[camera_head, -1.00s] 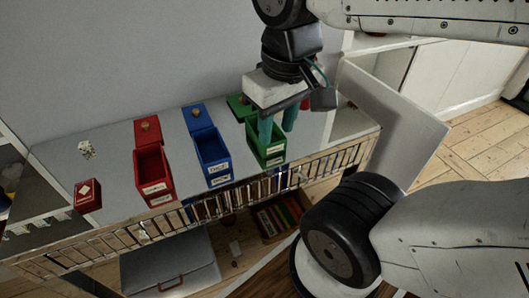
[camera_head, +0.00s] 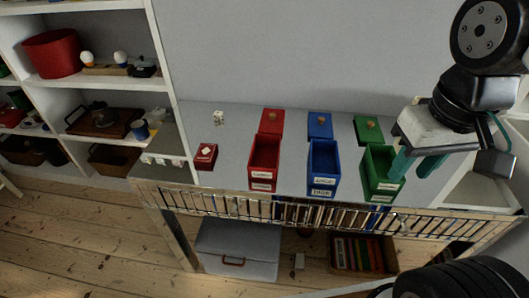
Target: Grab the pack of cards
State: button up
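A small red box with a white mark on top (camera_head: 205,156), which looks like the pack of cards, lies at the left end of the grey tabletop (camera_head: 225,181). My gripper (camera_head: 417,168) is at the right, by the green open box, far to the right of the red pack. Its two teal fingers are apart with nothing seen between them. The fingers overlap the green box in the picture; I cannot tell whether they touch it.
Open red (camera_head: 263,179), blue (camera_head: 322,185) and green (camera_head: 385,184) boxes stand between, lids behind them. A small white, dark-spotted item (camera_head: 218,118) lies behind the pack. A rail (camera_head: 330,210) runs along the front; shelves (camera_head: 100,85) stand left.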

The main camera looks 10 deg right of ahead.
aim_at(205, 155)
jog(key=z, duration=3)
jog(key=k, duration=1.85)
jog(key=u, duration=1.95)
